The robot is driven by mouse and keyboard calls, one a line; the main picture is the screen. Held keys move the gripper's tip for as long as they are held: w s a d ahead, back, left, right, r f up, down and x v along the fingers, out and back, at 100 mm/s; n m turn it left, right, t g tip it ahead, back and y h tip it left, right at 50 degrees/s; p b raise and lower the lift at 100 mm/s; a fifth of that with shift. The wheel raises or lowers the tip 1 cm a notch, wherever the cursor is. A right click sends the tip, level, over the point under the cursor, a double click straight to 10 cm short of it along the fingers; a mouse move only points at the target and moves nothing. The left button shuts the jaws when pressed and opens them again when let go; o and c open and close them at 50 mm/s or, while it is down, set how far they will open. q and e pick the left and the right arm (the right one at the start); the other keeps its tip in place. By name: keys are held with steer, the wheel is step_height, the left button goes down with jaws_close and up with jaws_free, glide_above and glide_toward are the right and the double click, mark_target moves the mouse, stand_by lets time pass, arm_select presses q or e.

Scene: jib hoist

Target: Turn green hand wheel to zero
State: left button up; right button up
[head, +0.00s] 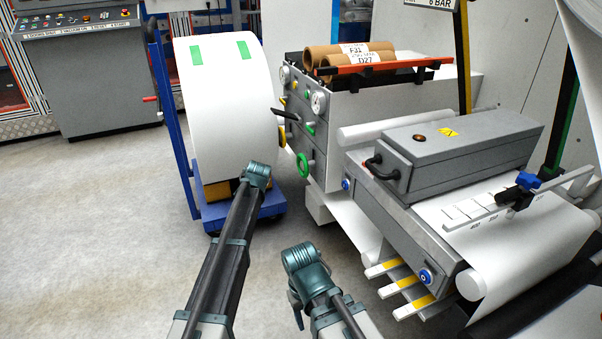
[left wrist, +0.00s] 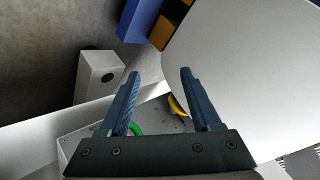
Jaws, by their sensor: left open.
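The green hand wheel (head: 304,165) is on the front panel of the grey machine in the head view, with a lighter green handle (head: 310,128) above it. In the left wrist view a green curved rim (left wrist: 137,128), likely the wheel, shows low, partly hidden behind a finger. My left gripper (left wrist: 160,72) is open with nothing between its fingers. In the head view my left wrist is left of and nearer than the wheel; its fingers are not clear. My right gripper (head: 297,308) is low in the middle, away from the wheel, its fingers mostly hidden.
A large white roll (head: 228,105) on a blue cart (head: 215,213) stands left of the panel. A black lever (head: 286,115) and gauges (head: 318,101) sit near the wheel. A grey box unit (head: 450,150) is to the right. Open floor lies at left.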

arm_select(q)
steer(key=s+d+r+m+t+b, duration=0.25)
steer(key=d+m+t+b, duration=0.2)
steer(key=m, duration=0.25)
steer(key=m+t+h+b, duration=0.3)
steer(key=m+h+b, duration=0.15)
steer(key=m, duration=0.75)
glide_toward(302, 159)
steer(key=shift+y, duration=0.35)
steer(key=w, duration=0.3)
steer(key=w+d, duration=0.1)
steer(key=w, duration=0.6)
steer(key=shift+d+f, duration=0.2)
steer(key=shift+d, duration=0.15)
steer(key=shift+s, duration=0.1)
arm_select(e)
step_height(302, 159, down, 11)
steer(key=shift+r, duration=0.2)
arm_select(q)
jaws_close()
